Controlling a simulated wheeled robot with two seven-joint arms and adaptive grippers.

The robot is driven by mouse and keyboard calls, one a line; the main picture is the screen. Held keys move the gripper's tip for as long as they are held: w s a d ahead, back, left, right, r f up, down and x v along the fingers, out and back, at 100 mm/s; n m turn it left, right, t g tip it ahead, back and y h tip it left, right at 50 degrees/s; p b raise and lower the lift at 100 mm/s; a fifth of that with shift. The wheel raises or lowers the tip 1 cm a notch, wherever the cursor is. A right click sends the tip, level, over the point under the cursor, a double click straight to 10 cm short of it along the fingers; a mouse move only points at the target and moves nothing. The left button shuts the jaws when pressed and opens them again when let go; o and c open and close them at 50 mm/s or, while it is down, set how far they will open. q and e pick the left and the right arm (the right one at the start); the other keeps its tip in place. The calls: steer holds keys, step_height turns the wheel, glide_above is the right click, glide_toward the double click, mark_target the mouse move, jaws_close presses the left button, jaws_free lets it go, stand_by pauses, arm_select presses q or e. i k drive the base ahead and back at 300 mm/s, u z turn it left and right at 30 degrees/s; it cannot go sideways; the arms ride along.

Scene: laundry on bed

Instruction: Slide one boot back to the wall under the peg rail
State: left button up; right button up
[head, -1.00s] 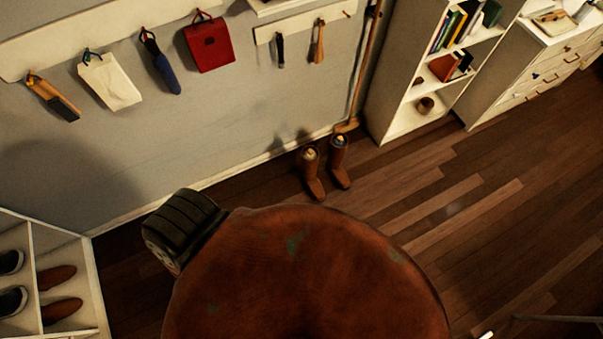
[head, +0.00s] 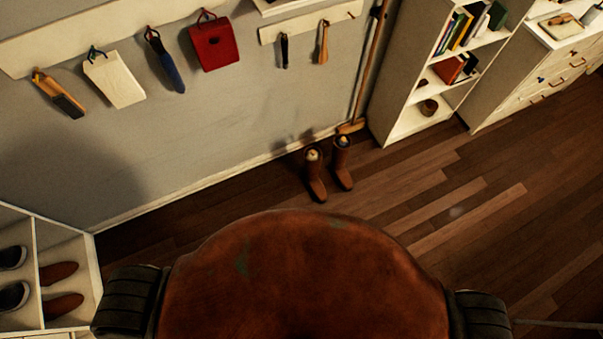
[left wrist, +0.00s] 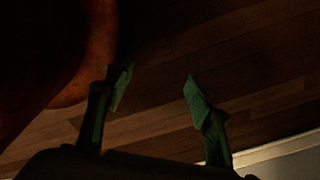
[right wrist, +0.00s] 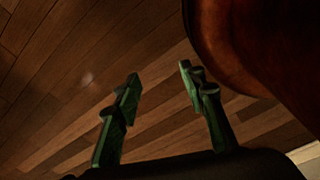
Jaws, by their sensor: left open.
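Two brown boots stand upright side by side on the wood floor close to the wall, the left boot (head: 315,174) and the right boot (head: 342,163) in the head view. The peg rail (head: 305,27) is on the wall above them. My left gripper (left wrist: 160,85) is open and empty in the left wrist view, over bare floor. My right gripper (right wrist: 158,77) is open and empty in the right wrist view, also over floor. Neither gripper's fingers show in the head view, and both are apart from the boots.
A broom (head: 368,70) leans on the wall just right of the boots, beside a white bookshelf (head: 399,95). A shoe rack (head: 88,268) stands at the lower left. Bags and brushes hang on a longer rail (head: 118,38). Floor in front of the boots is clear.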

mark_target(312, 168)
steer(key=z, duration=0.25)
steer(key=i, duration=0.95)
steer(key=u, duration=0.05)
